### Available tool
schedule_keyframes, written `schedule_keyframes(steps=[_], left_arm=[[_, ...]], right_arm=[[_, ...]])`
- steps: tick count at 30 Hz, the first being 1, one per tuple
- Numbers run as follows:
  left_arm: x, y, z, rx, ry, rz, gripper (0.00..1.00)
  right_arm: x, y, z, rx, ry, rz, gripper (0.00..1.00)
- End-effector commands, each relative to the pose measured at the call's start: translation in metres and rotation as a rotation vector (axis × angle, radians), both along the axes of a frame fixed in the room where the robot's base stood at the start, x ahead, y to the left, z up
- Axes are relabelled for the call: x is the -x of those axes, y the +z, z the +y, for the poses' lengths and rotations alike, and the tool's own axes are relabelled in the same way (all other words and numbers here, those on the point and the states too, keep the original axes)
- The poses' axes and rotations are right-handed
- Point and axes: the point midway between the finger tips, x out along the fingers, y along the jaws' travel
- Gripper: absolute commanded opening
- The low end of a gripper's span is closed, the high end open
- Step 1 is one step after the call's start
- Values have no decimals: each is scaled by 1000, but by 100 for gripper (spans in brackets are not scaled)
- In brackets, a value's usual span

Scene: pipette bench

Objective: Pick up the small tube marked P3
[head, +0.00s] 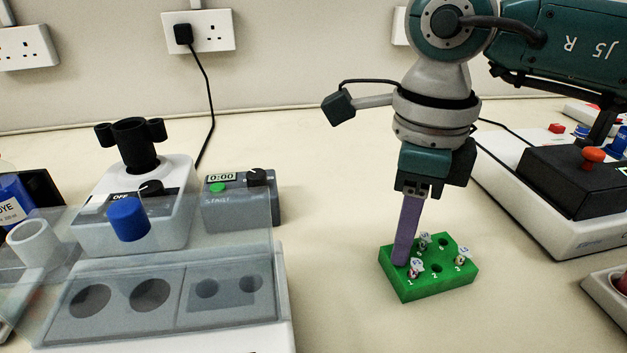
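A green rack (432,286) with numbered holes stands on the bench right of centre. Three small tubes with pale caps stand in it: one near number 1 (416,269), one in the back row (424,241), and one near number 3 (461,259). The markings on the tubes are too small to read, so I cannot tell which says P3. My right gripper (402,258) points down at the rack's left end, its purple finger reaching to about the rack's top. Only one finger shows clearly, so its opening is unclear. It may hide part of the back row. My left gripper is out of view.
A machine with a clear lid (160,262) and round wells fills the left front. Behind it are a white device with a black holder (135,140) and a grey timer (240,205). A white machine with a red-knobbed lever (592,156) stands right. Bench around the rack is clear.

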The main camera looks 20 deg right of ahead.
Motion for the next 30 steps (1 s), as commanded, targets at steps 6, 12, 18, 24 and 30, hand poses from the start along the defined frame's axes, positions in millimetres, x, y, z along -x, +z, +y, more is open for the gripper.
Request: schedule_keyframes(steps=[6, 12, 18, 24, 30], left_arm=[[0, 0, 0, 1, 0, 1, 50], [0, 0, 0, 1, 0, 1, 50], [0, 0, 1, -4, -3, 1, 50], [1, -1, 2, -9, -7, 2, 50], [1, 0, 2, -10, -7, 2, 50]], right_arm=[[0, 0, 0, 0, 0, 0, 3], [0, 0, 0, 0, 0, 0, 0], [0, 0, 0, 0, 0, 0, 0], [0, 0, 0, 0, 0, 0, 0], [0, 1, 0, 0, 0, 0, 0]])
